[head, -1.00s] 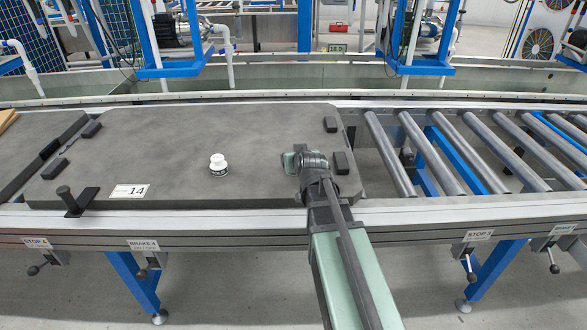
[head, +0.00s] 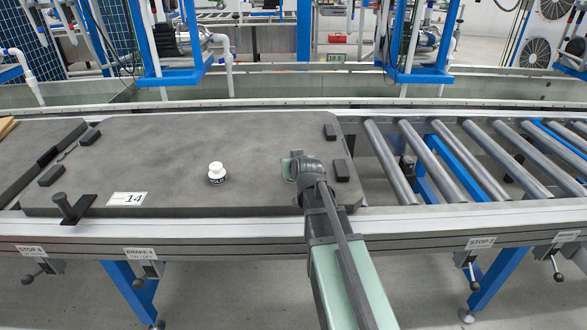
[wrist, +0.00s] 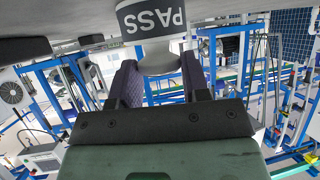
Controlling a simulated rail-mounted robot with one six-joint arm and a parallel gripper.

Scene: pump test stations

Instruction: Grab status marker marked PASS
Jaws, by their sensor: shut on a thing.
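The status marker marked PASS (wrist: 152,22) shows upside down in the wrist view, a white knobbed piece with a dark lettered band. My gripper (wrist: 157,72) is shut on its white knob, one dark finger on each side. The pallet's grey surface lies close to the marker's base; I cannot tell whether they touch. In the head view my gripper (head: 299,170) is over the right part of the grey pallet (head: 250,135), and my wrist hides the held marker. Another white marker (head: 217,172) stands upright on the pallet to the left; its small label seems to read HOLD.
Dark blocks, one at right (head: 341,170), stand near the pallet's corners. A label "14" (head: 127,198) and a black post (head: 65,206) are at the front left. Bare rollers (head: 432,160) lie to the right. The pallet's middle is clear around the other marker.

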